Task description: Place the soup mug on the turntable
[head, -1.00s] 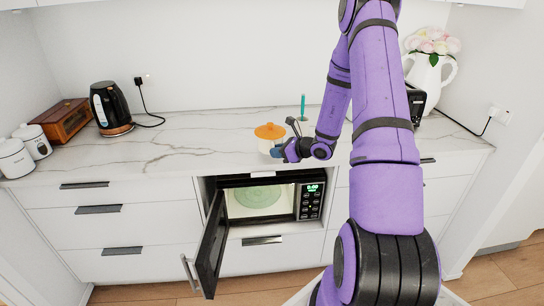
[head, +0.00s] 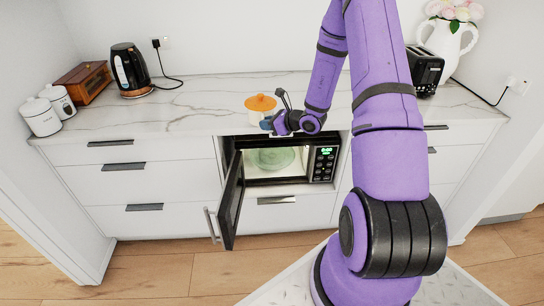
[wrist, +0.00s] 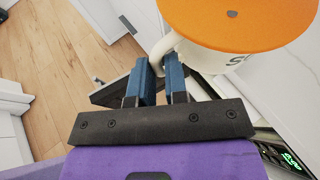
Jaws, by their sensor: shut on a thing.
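The soup mug is white with an orange lid (head: 260,103). It appears upright over the counter's front part, just above the microwave opening in the head view. In the wrist view the mug (wrist: 204,57) fills the upper right. My gripper (head: 267,123) is shut on its handle, with blue fingers on both sides (wrist: 160,72). Whether the mug touches the counter is unclear. The turntable (head: 275,158) is a pale green disc inside the lit microwave (head: 322,164), below the counter. Nothing is visible on it.
The microwave door (head: 231,203) stands open, swung out at the opening's left side. A kettle (head: 128,70), wooden box (head: 84,83) and white canisters (head: 42,117) stand at the counter's left. A toaster (head: 426,70) and flower pitcher (head: 446,41) stand at the right. The left-middle counter is clear.

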